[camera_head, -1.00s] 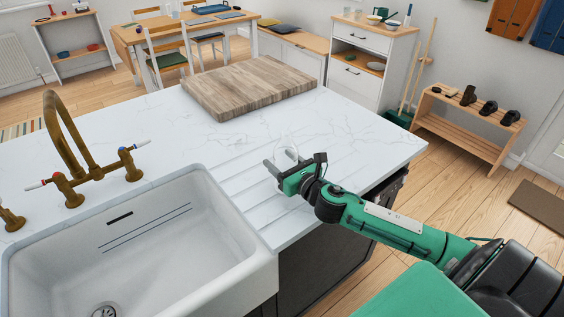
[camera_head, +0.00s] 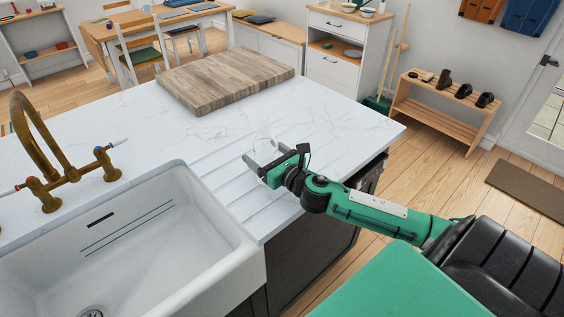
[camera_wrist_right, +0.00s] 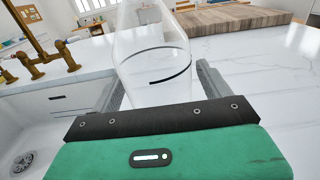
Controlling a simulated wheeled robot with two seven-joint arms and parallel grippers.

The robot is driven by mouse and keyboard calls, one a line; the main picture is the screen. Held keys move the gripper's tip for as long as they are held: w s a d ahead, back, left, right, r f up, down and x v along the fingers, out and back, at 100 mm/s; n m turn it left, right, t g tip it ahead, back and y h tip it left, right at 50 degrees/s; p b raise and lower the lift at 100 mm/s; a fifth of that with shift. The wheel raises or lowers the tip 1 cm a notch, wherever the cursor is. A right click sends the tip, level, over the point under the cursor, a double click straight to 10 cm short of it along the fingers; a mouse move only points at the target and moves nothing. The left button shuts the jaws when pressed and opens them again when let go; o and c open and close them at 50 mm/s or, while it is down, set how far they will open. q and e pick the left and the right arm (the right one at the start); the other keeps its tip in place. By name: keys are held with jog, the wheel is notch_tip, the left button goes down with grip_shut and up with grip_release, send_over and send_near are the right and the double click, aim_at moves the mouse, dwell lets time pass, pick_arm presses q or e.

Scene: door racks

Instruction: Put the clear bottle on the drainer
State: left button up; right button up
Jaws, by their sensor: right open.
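The clear bottle (camera_head: 264,137) is see-through and faint in the head view, at the grooved drainer (camera_head: 222,168) cut into the white worktop beside the sink. In the right wrist view the bottle (camera_wrist_right: 152,62) stands upright between the two fingers, with a dark line around its body. Its base is hidden behind my gripper body. My right gripper (camera_head: 264,155) is open, low over the drainer, with a finger on each side of the bottle. My left gripper is not in view.
The white sink (camera_head: 150,235) with a brass tap (camera_head: 45,165) lies to the left of the drainer. A thick wooden board (camera_head: 225,80) lies on the worktop behind. The worktop right of the bottle is clear up to its edge.

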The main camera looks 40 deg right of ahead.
jog(key=s, duration=0.3)
jog(key=shift+s+d+f+b, duration=0.1)
jog(key=shift+s+d+b, duration=0.05)
jog(key=shift+s+b, duration=0.25)
jog(key=s, duration=0.2)
jog(key=s+b, duration=0.1)
jog(key=s, duration=0.2)
jog(key=shift+s+d, duration=0.2)
jog(key=shift+s, duration=0.05)
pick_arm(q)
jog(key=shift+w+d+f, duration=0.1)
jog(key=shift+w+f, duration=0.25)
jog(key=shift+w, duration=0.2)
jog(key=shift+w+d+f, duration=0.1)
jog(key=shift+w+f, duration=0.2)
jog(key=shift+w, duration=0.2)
pick_arm(e)
jog(key=shift+s, duration=0.9)
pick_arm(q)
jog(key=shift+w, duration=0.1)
